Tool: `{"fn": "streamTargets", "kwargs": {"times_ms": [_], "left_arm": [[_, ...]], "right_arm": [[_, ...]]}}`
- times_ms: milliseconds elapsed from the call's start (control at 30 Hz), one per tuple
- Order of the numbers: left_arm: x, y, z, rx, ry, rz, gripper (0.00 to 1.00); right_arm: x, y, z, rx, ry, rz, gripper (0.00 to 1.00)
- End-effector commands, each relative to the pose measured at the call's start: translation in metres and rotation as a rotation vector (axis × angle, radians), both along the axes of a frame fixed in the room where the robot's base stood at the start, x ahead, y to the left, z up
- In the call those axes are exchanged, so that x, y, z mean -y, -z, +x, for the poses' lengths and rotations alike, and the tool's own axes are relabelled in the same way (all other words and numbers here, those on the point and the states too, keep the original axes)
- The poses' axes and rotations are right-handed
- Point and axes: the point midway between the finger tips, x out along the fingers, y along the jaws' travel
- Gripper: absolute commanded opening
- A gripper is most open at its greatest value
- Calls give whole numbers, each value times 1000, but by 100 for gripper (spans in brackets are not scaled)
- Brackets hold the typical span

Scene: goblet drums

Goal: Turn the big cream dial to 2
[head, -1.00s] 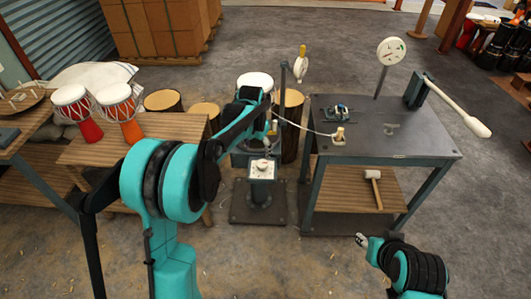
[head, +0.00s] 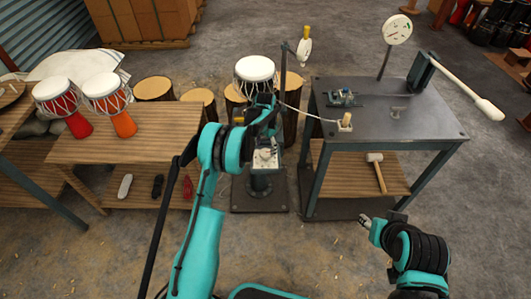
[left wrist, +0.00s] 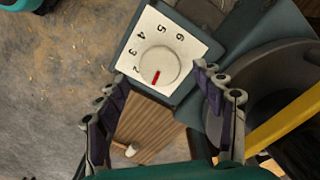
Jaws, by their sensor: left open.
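The cream dial (left wrist: 158,66) is a round knob with a red mark on a white plate numbered 2 to 6 as far as I can see. In the left wrist view the red mark points toward the lower plate edge, past the 2 and away from the 3. In the head view the dial (head: 264,155) shows on its post, partly hidden by my left arm. My left gripper (left wrist: 160,77) is open, one finger on each side of the dial, apart from it. It shows small in the head view (head: 264,136). My right gripper (head: 364,222) is at lower right, away from the dial.
A goblet drum (head: 254,70) stands behind my left gripper. A steel table (head: 385,135) with a long-handled lever (head: 465,88) and a gauge (head: 397,29) is at right. A mallet (head: 376,170) lies on its shelf. A wooden bench (head: 150,130) with two drums is at left.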

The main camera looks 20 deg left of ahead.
Motion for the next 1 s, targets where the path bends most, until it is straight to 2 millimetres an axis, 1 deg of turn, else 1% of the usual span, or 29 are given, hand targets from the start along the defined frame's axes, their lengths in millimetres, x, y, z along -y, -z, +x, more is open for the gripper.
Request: {"fn": "streamTargets", "kwargs": {"times_ms": [33,133,233,433,467,500,567,600,633,867,1000], "left_arm": [[0,12,0,0,0,0,68],[0,24,0,0,0,0,68],[0,28,0,0,0,0,68],[0,27,0,0,0,0,68],[0,27,0,0,0,0,63],[0,27,0,0,0,0,52],[0,27,0,0,0,0,36],[0,27,0,0,0,0,26],[0,27,0,0,0,0,18],[0,27,0,0,6,0,18],[0,27,0,0,39,0,18]], "right_arm": [[0,7,0,0,0,0,40],[0,11,0,0,0,0,40],[0,12,0,0,0,0,40],[0,11,0,0,0,0,40],[0,11,0,0,0,0,40],[0,11,0,0,0,0,40],[0,11,0,0,0,0,40],[0,11,0,0,0,0,40],[0,11,0,0,0,0,40],[0,11,0,0,0,0,40],[0,11,0,0,0,0,40]]}}
